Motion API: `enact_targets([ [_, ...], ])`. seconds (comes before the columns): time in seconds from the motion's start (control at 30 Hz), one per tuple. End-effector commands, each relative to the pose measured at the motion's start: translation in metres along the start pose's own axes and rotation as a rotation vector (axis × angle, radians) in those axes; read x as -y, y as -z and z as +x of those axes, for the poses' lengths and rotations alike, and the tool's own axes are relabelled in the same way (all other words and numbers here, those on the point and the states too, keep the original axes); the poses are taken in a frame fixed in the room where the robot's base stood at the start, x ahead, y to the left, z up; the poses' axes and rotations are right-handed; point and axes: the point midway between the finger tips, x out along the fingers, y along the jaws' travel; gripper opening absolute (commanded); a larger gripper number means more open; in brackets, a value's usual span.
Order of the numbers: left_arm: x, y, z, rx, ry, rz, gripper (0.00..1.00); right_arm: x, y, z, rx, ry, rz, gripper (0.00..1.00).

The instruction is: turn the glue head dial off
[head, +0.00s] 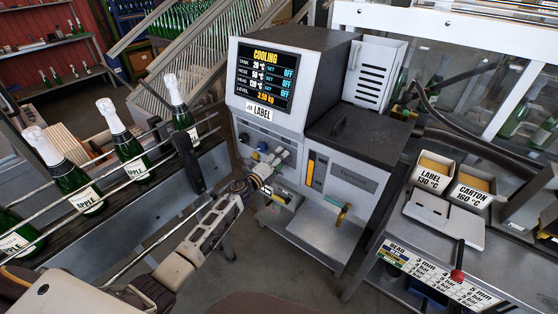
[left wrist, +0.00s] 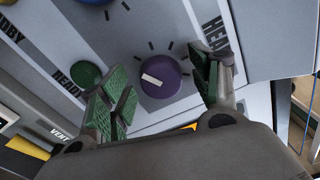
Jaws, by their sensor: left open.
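The purple dial (left wrist: 166,77), beside a partly covered label that appears to read HEAD, sits on the grey panel in the left wrist view. Its white pointer mark lies on the left side of the knob, tilted slightly. My left gripper (left wrist: 165,88) is open, with one green-padded finger on each side of the dial and gaps between. In the head view my left gripper (head: 279,160) is at the glue machine's front panel and hides the dial. The machine's screen (head: 265,75) reads COOLING, with OFF on the tank, hose and head rows. My right gripper is not in view.
A green round control (left wrist: 86,74) is close to the left finger, near a READY label. A blue knob (left wrist: 93,1) is at the top edge. A bottle conveyor (head: 130,185) runs at left. A bench with a LABEL bin (head: 433,180) and a CARTON bin (head: 472,196) stands at right.

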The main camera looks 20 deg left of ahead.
Motion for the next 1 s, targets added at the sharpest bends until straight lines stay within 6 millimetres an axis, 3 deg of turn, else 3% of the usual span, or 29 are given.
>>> enact_targets([
  [0.37, -0.001, 0.000, -0.015, 0.000, -0.001, 0.001, 0.63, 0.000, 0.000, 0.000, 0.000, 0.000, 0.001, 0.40],
  [1.0, -0.001, 0.000, -0.069, 0.000, -0.001, 0.000, 0.63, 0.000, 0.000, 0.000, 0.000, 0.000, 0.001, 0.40],
])
